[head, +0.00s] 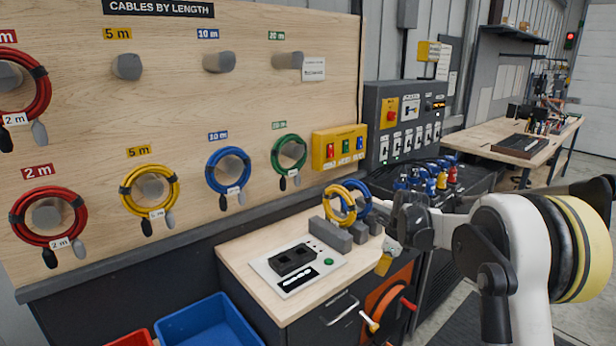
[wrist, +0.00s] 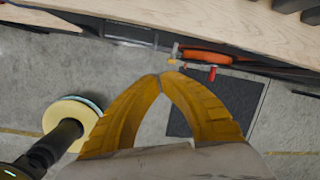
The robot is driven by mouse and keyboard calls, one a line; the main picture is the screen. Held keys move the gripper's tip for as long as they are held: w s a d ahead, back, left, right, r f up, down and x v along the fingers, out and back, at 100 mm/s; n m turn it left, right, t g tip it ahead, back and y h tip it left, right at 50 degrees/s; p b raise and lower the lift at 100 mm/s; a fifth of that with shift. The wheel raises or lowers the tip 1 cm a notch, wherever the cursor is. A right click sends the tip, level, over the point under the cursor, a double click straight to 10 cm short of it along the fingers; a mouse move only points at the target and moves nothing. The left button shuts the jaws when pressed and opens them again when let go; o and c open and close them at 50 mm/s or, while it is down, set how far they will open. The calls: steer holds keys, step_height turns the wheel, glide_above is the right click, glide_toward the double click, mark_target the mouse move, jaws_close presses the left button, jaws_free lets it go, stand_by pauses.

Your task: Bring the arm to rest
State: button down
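My arm reaches in from the right of the head view, in front of the wooden workbench (head: 290,235). My gripper (head: 382,267) is at the right edge of that bench, its yellow fingers pointing down and partly hidden by the wrist. In the wrist view my gripper (wrist: 161,77) has its two fingertips together, with nothing seen between them. Below it is grey floor with a dark mat (wrist: 217,104).
An orange reel (head: 385,300) hangs on the bench side close to my gripper; it also shows in the wrist view (wrist: 205,57). Yellow and blue coils (head: 345,203) stand on the bench. The cable board (head: 90,110) is at left, a blue bin (head: 208,325) below.

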steer(key=s+a+r+n+t, duration=0.2)
steer(key=s+a+r+n, duration=0.1)
steer(key=s+r+n, duration=1.05)
steer(key=s+a+f+n+t+h, duration=0.1)
steer(key=s+n, duration=0.9)
steer(key=s, duration=1.5)
steer(key=shift+a+f+t, duration=0.35)
steer(key=shift+f+t, duration=0.05)
steer(key=shift+t, duration=0.1)
steer(key=shift+n, duration=0.25)
